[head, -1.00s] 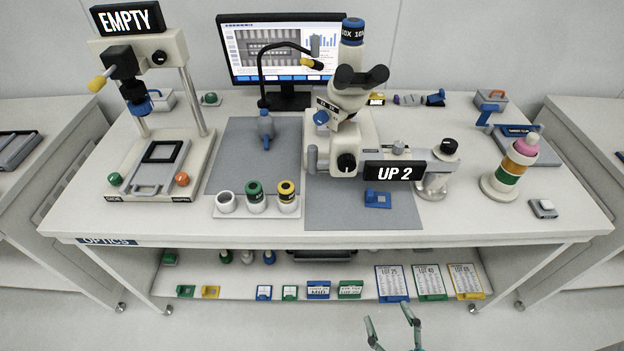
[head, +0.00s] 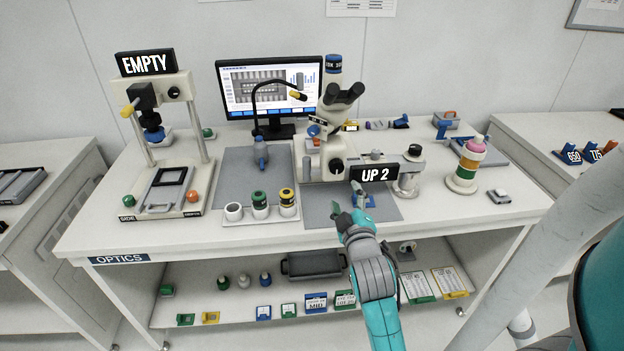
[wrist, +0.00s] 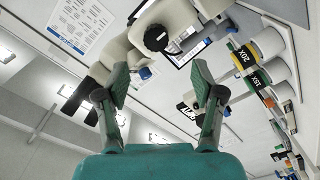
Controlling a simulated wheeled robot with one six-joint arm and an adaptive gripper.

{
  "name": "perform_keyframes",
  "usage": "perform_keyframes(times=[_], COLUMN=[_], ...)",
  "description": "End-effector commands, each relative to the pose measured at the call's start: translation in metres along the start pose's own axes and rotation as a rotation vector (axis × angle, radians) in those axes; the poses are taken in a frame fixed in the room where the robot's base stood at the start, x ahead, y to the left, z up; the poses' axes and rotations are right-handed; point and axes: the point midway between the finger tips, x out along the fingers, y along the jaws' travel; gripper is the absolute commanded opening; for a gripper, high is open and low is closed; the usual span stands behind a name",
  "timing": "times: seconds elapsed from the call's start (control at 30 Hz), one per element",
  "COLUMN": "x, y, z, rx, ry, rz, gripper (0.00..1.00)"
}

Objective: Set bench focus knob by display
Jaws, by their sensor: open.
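The white bench microscope (head: 319,150) stands at the back middle of the bench. A black round focus knob (head: 336,166) is on its near side, and a black round knob (wrist: 157,37) shows in the wrist view. The black display (head: 374,174) reads "UP 2" and stands just right of the focus knob. My gripper (head: 346,198) is in front of the microscope, below and close to the display. In the wrist view its fingers (wrist: 160,83) are spread and empty, with the knob beyond the gap, apart from them.
A tray of eyepieces (head: 261,217) sits left of my gripper. A second station (head: 165,178) with an "EMPTY" sign is at the far left. A coloured ring stack (head: 467,165) and a small grey-white block (head: 499,196) stand right. The bench's front right is clear.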

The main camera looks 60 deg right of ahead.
Motion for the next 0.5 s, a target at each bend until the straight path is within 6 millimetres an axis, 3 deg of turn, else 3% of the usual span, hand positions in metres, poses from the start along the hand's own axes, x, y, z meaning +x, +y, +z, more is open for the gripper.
perform_keyframes(times=[0.1, 0.27, 0.5], x=[0.008, 0.018, 0.053], y=[0.011, 0.013, 0.014], z=[0.002, 0.002, 0.002], rx=[-0.016, -0.019, -0.018], ry=[-0.012, -0.014, -0.014], rz=[0.019, 0.02, 0.021], gripper=[0.68, 0.68, 0.68])
